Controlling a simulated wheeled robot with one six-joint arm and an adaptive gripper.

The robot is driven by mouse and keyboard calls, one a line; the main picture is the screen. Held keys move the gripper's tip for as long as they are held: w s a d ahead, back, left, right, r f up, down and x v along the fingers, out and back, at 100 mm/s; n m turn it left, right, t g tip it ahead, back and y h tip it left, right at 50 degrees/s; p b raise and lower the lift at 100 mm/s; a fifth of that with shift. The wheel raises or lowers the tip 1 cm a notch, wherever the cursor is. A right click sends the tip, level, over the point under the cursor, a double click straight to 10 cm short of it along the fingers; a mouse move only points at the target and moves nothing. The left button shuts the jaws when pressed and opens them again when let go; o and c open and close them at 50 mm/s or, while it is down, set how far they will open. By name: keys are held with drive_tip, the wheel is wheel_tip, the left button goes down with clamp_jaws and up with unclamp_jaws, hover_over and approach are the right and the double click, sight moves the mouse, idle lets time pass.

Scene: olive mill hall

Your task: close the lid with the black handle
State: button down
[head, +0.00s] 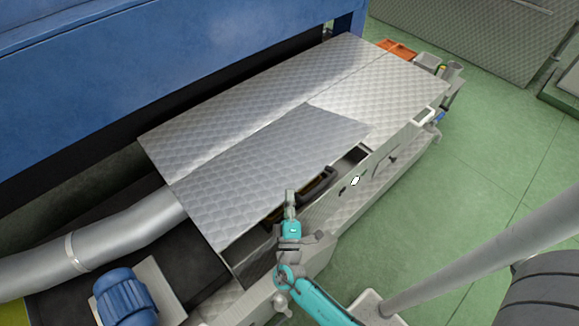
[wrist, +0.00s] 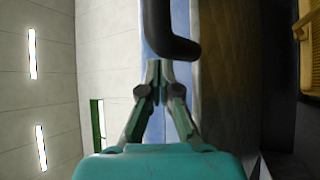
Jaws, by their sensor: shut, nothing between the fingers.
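The lid (head: 268,160) is a grey quilted metal panel on the long machine in the head view. It stands raised along its near side, with a dark opening showing below that edge. My gripper (head: 290,195) is at this near edge, in front of the opening. In the wrist view a black bent handle (wrist: 168,35) comes down from the top, just beyond the fingertips. My gripper (wrist: 158,88) is shut and empty there. I cannot tell whether its tips touch the handle. The handle cannot be made out clearly in the head view.
A blue machine (head: 150,60) stands behind. A large grey pipe (head: 110,235) and a blue motor (head: 125,297) are at the left. An orange tray (head: 397,49) and small containers sit at the far right end. Green floor (head: 480,165) is free on the right.

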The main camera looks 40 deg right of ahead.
wheel_tip(320, 180, down, 11)
drive_tip(key=s, duration=0.2)
drive_tip(key=shift+s+f, duration=0.15)
drive_tip(key=shift+s, duration=0.25)
drive_tip(key=shift+v, duration=5.95)
